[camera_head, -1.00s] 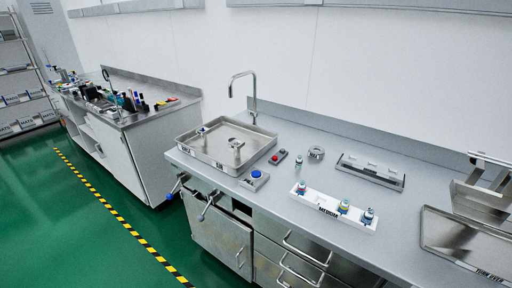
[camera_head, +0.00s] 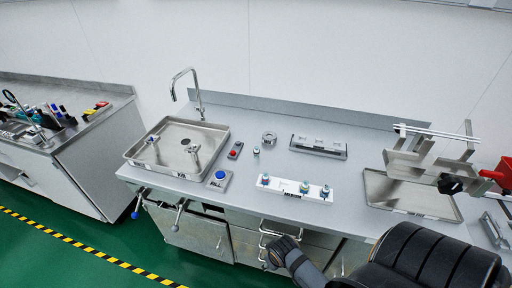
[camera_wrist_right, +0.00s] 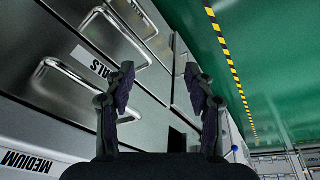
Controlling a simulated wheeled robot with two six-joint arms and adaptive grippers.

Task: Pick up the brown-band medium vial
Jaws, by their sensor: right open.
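A white rack (camera_head: 284,190) lies on the counter with several small capped vials standing in it. One vial (camera_head: 265,179) is at its left end, one vial (camera_head: 304,187) is right of the middle, and one vial (camera_head: 325,191) is at its right end. Their band colours are too small to tell, so I cannot say which is the brown-band one. My right gripper (camera_wrist_right: 162,88) is open and empty in the right wrist view, in front of the cabinet drawers, away from the vials. My left gripper is not in view.
Another small vial (camera_head: 256,152) stands behind the rack. A sink tray (camera_head: 135,157) and a blue-button box (camera_head: 219,179) are to the left. A metal holder (camera_head: 318,147) is behind, and a flat tray (camera_head: 410,204) is to the right. Drawer handles (camera_wrist_right: 72,88) stick out near my right gripper.

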